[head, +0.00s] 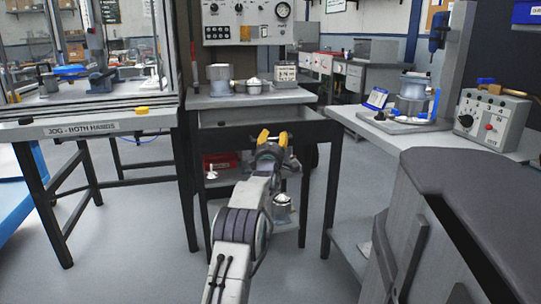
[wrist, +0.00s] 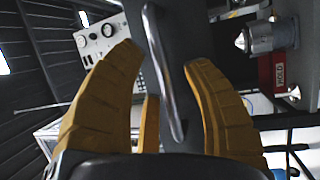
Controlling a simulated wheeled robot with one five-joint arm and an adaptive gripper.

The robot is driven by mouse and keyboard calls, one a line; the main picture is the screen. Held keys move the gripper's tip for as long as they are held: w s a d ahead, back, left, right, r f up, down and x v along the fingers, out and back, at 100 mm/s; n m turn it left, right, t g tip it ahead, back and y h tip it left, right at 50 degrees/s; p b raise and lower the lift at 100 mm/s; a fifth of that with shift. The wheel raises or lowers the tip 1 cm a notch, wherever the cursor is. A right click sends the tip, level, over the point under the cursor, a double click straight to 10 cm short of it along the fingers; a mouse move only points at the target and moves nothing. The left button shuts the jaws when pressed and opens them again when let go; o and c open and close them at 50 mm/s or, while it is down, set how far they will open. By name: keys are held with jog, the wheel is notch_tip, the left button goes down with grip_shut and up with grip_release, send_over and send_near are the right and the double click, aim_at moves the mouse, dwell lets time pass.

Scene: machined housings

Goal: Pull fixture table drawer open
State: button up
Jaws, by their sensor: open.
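The fixture table (head: 203,101) stands in the middle of the head view. Below its top is a grey strip, then a dark front panel (head: 225,138); I cannot tell how far the drawer stands out. In the wrist view the dark drawer front (wrist: 195,45) carries a long metal bar handle (wrist: 165,75). My gripper (head: 272,137) is in front of the panel in the head view and hides part of it. In the wrist view my gripper (wrist: 168,75) is open, its yellow fingers on both sides of the handle, with visible gaps. Contact cannot be seen.
Metal housings (head: 219,76) stand on the tabletop under a gauge panel (head: 240,22). Lower shelves hold a red bin (head: 220,161) and a metal part (head: 282,208). A side bench (head: 420,138) and a dark-topped cabinet (head: 480,175) flank the right.

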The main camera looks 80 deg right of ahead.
jog(key=a+f, duration=0.2)
jog(key=a, duration=0.9)
dwell(0.3)
dwell(0.8)
